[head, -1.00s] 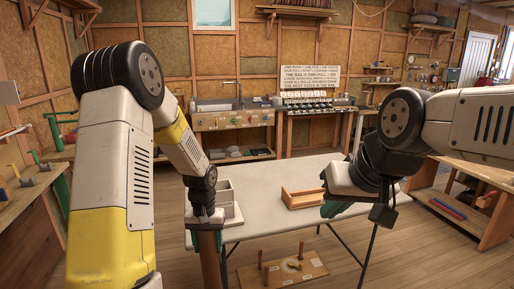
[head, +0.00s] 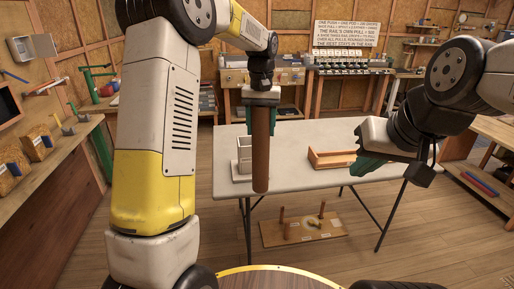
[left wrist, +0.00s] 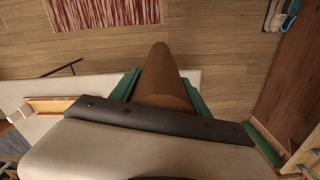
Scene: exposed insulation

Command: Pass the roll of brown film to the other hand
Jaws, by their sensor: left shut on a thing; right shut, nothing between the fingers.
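The roll of brown film (head: 261,150) hangs upright below my left gripper (head: 262,112), in front of the white table in the head view. My left gripper is shut on its upper part. In the left wrist view the brown roll (left wrist: 163,85) lies between the green fingers and points away from the camera. My right gripper (head: 370,168) is to the right of the roll, well apart from it, over the right part of the table. Its green fingers point left and down, and it is shut and empty.
The white table (head: 290,150) bears a white divided box (head: 243,158) and an orange wooden tray (head: 330,159). A wooden board with pegs (head: 303,230) lies on the floor under it. A workbench (head: 50,165) stands at the left. The air between my grippers is clear.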

